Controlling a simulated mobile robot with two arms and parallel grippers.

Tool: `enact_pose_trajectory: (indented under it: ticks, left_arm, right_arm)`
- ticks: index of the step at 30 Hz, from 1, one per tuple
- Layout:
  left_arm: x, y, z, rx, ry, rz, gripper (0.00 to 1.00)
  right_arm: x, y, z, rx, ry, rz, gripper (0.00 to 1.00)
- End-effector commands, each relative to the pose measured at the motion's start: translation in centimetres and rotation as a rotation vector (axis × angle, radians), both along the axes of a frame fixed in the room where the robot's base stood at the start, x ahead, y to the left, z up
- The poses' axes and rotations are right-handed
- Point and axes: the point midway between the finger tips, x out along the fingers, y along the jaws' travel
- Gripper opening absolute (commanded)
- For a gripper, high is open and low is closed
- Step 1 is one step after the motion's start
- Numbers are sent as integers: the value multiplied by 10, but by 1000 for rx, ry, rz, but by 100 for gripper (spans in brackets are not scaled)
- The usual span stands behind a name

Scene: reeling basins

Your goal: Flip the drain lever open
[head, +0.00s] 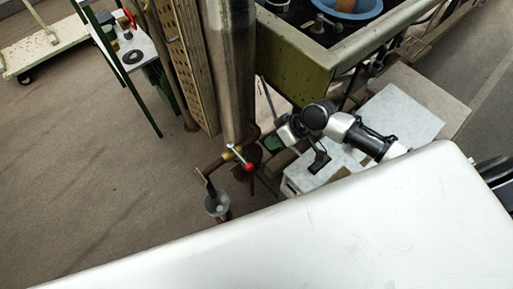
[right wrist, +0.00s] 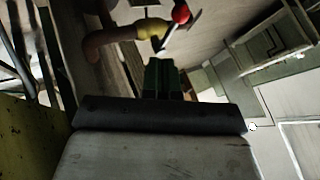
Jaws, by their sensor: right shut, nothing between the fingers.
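The drain lever (head: 242,158) is a short pale handle with a red ball end, on a brass valve in the pipe below a tall metal cylinder. It also shows in the right wrist view (right wrist: 168,38), its red ball (right wrist: 181,13) at the top. The brass valve (right wrist: 151,29) sits beside it. My right gripper (head: 271,145) is shut and empty, just right of the valve. In the right wrist view, its dark green fingers (right wrist: 162,62) point toward the lever's lower end. I cannot tell whether they touch it. My left gripper is not in view.
The metal cylinder (head: 230,70) stands above the valve. A grey cup (head: 217,204) is under the pipe outlet. A green-edged basin (head: 292,65) is at the upper right, with pale boxes (head: 402,112) below. Open floor lies to the left.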

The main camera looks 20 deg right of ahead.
Motion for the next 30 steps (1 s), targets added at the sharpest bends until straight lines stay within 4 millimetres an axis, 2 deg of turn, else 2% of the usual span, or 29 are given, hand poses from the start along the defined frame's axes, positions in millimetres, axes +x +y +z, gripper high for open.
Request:
enact_pose_trajectory:
  ticks: [9,18,30]
  left_arm:
    - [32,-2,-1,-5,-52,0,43]
    - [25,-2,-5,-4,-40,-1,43]
    - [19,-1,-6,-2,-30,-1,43]
  right_arm:
    - [10,33,-39,3,2,1,0]
    - [19,56,-70,0,1,1,0]
    - [20,59,-74,-1,0,1,0]
